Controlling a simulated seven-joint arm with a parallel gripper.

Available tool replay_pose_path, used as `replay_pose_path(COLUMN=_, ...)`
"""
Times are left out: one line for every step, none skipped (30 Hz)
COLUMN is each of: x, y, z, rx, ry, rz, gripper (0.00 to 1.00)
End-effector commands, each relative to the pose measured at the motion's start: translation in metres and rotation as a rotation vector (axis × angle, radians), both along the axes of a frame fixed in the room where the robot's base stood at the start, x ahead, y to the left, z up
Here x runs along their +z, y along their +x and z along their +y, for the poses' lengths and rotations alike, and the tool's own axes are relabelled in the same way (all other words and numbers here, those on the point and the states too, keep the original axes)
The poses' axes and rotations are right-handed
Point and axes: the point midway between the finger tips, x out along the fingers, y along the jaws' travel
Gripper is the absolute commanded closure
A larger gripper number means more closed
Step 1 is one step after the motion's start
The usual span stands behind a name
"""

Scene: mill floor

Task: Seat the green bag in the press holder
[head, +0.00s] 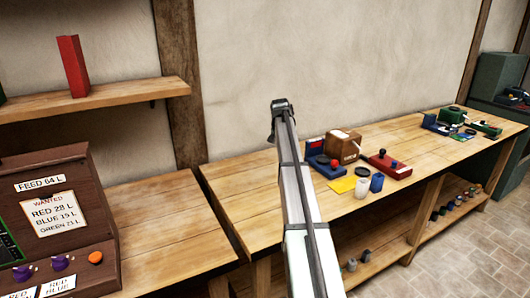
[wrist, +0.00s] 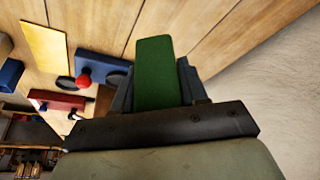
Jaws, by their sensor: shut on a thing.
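My gripper (wrist: 156,84) is shut on the green bag (wrist: 154,62), a flat green block standing out between the two dark fingers in the wrist view. In the head view my arm rises from the bottom, its end (head: 281,108) in front of the wall, left of the bench devices; the bag is hidden there. A blue device with a red knob (head: 330,166) lies on the bench; its red knob (wrist: 84,76) also shows in the wrist view, left of the bag. I cannot tell which device is the press holder.
On the bench (head: 420,138) are a brown box (head: 343,147), a red device (head: 390,166), a yellow sheet (head: 341,185), a white cup (head: 362,187) and a blue cup (head: 376,182). More devices stand farther right. A red block (head: 73,67) stands on the wall shelf (head: 120,96).

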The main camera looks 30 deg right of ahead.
Motion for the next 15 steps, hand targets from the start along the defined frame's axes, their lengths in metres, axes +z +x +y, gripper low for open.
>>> replay_pose_path(x=-0.001, y=0.007, z=-0.025, rx=-0.025, ry=0.000, rz=0.001, gripper=0.90)
replay_pose_path(x=-0.003, y=0.008, z=-0.037, rx=-0.038, ry=0.000, rz=0.001, gripper=0.90)
replay_pose_path(x=-0.004, y=0.010, z=-0.052, rx=-0.056, ry=0.000, rz=0.000, gripper=0.90)
replay_pose_path(x=-0.006, y=0.010, z=-0.064, rx=-0.069, ry=0.000, rz=0.000, gripper=0.90)
replay_pose_path(x=-0.007, y=0.011, z=-0.076, rx=-0.082, ry=-0.001, rz=0.000, gripper=0.90)
replay_pose_path(x=-0.009, y=0.012, z=-0.092, rx=-0.099, ry=-0.001, rz=0.000, gripper=0.90)
replay_pose_path(x=-0.011, y=0.012, z=-0.104, rx=-0.112, ry=-0.001, rz=0.000, gripper=0.90)
replay_pose_path(x=-0.013, y=0.013, z=-0.115, rx=-0.124, ry=-0.001, rz=0.000, gripper=0.90)
replay_pose_path(x=-0.015, y=0.012, z=-0.130, rx=-0.140, ry=-0.001, rz=0.000, gripper=0.90)
replay_pose_path(x=-0.016, y=0.012, z=-0.141, rx=-0.152, ry=-0.002, rz=0.000, gripper=0.90)
replay_pose_path(x=-0.018, y=0.012, z=-0.151, rx=-0.163, ry=-0.001, rz=0.000, gripper=0.90)
replay_pose_path(x=-0.020, y=0.011, z=-0.164, rx=-0.177, ry=-0.001, rz=0.000, gripper=0.90)
replay_pose_path(x=-0.021, y=0.010, z=-0.173, rx=-0.186, ry=-0.001, rz=0.000, gripper=0.90)
replay_pose_path(x=-0.022, y=0.010, z=-0.181, rx=-0.195, ry=-0.001, rz=0.000, gripper=0.90)
replay_pose_path(x=-0.024, y=0.009, z=-0.191, rx=-0.206, ry=-0.001, rz=0.000, gripper=0.90)
